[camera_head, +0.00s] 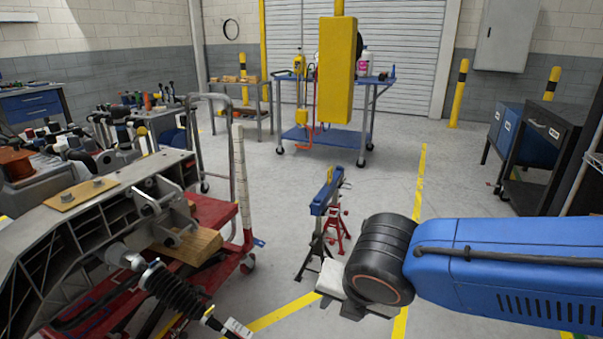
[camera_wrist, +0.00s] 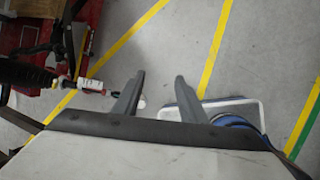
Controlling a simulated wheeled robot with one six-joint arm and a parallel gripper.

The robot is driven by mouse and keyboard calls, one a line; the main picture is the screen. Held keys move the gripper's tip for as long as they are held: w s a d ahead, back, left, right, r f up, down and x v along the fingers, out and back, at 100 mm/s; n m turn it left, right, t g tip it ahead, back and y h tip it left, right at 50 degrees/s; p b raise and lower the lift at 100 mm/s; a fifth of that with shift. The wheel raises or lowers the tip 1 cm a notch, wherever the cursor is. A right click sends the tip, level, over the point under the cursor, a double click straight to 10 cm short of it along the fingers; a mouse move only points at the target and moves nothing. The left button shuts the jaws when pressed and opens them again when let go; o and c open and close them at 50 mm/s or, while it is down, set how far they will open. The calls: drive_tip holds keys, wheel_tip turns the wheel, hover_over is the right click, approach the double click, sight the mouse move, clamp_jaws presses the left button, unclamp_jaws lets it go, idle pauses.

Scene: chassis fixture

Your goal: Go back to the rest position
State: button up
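My gripper (camera_wrist: 160,85) shows in the wrist view with its two dark fingers apart and nothing between them. In the head view my gripper (camera_head: 350,308) is at the lower middle, partly hidden behind my dark wrist joint. It hangs in free air to the right of the chassis fixture, apart from it.
A blue stand (camera_head: 327,190) and a red jack stand (camera_head: 338,232) stand on the floor just beyond my gripper. Dark cabinets (camera_head: 545,150) stand at the right.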

drive_tip(key=s+d+m, duration=0.2)
drive_tip(key=d+m, duration=0.8)
drive_tip(key=m, duration=0.6)
drive_tip(key=s+d+m+h, duration=0.1)
drive_tip(key=s+d+m, duration=0.1)
drive_tip(key=d+m, duration=0.9)
drive_tip(key=r+m, duration=0.1)
drive_tip(key=m, duration=0.4)
